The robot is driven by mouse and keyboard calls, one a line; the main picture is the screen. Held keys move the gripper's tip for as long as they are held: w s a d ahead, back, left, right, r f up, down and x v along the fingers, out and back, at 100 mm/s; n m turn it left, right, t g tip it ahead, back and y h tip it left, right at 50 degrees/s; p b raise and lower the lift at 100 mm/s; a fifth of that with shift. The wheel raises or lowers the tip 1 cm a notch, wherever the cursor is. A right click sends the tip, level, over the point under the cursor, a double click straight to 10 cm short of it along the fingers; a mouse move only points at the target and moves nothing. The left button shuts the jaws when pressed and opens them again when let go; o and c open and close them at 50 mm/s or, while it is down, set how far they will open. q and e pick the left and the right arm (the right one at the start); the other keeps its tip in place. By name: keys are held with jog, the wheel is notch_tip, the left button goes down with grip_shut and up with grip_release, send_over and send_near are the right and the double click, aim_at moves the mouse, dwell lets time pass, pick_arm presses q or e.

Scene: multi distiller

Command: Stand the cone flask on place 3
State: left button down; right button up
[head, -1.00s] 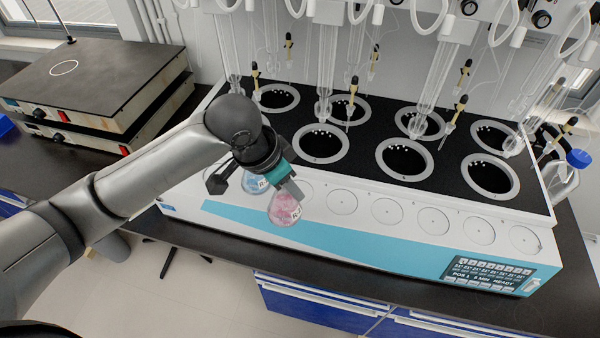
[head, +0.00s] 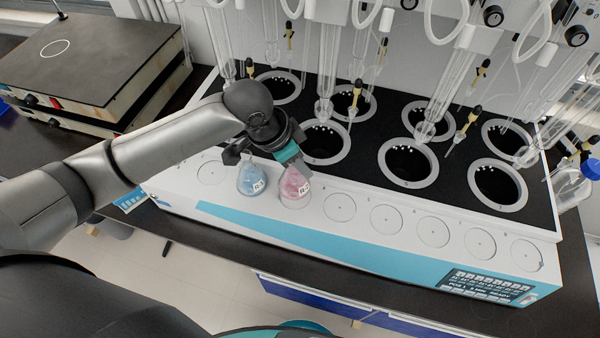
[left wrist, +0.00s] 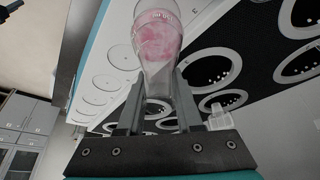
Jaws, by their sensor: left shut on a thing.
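My left gripper (head: 298,160) is shut on the neck of a cone flask with pink contents (head: 294,188). The flask is upright at the third place from the left in the row of round marks, its base over that mark and hiding it. I cannot tell whether it touches the surface. In the left wrist view the pink flask (left wrist: 158,45) sits between the two fingers, its body pointing away from the gripper. A cone flask with blue contents (head: 251,179) stands just left of it, on the second place. My right gripper is not in view.
The white front ledge (head: 362,238) of the bath has bare round marks on both sides of the flasks. Black bath openings (head: 408,163) lie behind, with glass tubes (head: 440,95) hanging above. A small control panel (head: 487,286) is at the right.

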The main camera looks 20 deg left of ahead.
pick_arm(q)
jog(key=shift+w+f, duration=0.1)
jog(key=shift+f, duration=1.95)
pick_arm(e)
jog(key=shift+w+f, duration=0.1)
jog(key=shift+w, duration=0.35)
pick_arm(q)
jog(key=shift+f, duration=0.15)
jog(key=c, duration=0.6)
grip_release()
jog(key=shift+a+r, duration=0.1)
jog(key=shift+r, duration=0.35)
jog(key=p+v, duration=0.1)
jog(key=v, duration=1)
jog(key=shift+r, duration=0.25)
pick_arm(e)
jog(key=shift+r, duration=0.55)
